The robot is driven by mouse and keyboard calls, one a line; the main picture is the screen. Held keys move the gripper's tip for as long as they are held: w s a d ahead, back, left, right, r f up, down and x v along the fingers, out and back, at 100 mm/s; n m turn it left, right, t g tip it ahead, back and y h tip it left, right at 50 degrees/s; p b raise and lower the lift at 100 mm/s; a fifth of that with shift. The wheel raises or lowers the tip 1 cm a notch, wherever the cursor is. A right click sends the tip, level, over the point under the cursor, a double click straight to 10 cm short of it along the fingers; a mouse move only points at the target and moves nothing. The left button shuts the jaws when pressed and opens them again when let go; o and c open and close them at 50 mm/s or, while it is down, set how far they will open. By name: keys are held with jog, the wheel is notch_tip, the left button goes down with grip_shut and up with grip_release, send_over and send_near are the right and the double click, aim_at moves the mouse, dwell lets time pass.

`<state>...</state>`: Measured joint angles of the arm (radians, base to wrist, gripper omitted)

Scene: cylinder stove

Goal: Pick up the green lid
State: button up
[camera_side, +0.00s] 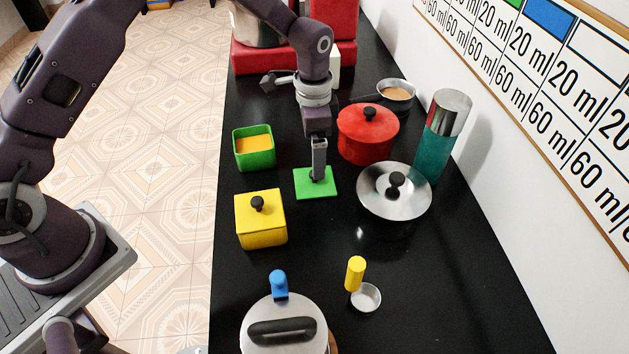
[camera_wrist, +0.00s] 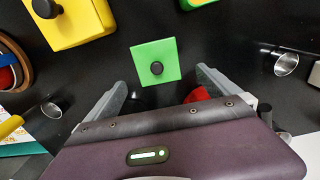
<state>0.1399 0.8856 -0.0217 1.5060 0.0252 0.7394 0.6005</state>
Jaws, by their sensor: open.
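The green lid (camera_side: 315,189) is a flat square with a small black knob, lying on the black counter. It also shows in the wrist view (camera_wrist: 155,54), with its knob towards my gripper. My gripper (camera_side: 318,178) points down over the lid, its fingertips close to the knob in the side view. In the wrist view the two fingers (camera_wrist: 164,78) are spread apart, with the knob near the line between their tips and nothing held. Whether the fingers touch the lid cannot be told.
A green square pot (camera_side: 241,158) with orange contents and a yellow lidded pot (camera_side: 261,230) stand left. A red pot (camera_side: 358,148), a steel-lidded pan (camera_side: 383,207) and a teal cylinder (camera_side: 433,152) stand right. A yellow-handled scoop (camera_side: 366,299) lies in front.

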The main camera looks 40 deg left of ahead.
aim_at(306, 187)
jog(key=f, duration=0.8)
jog(key=shift+s+d+f, duration=0.15)
jog(key=shift+s+d, duration=0.05)
jog(key=shift+c, duration=0.4)
jog(key=c, duration=1.1)
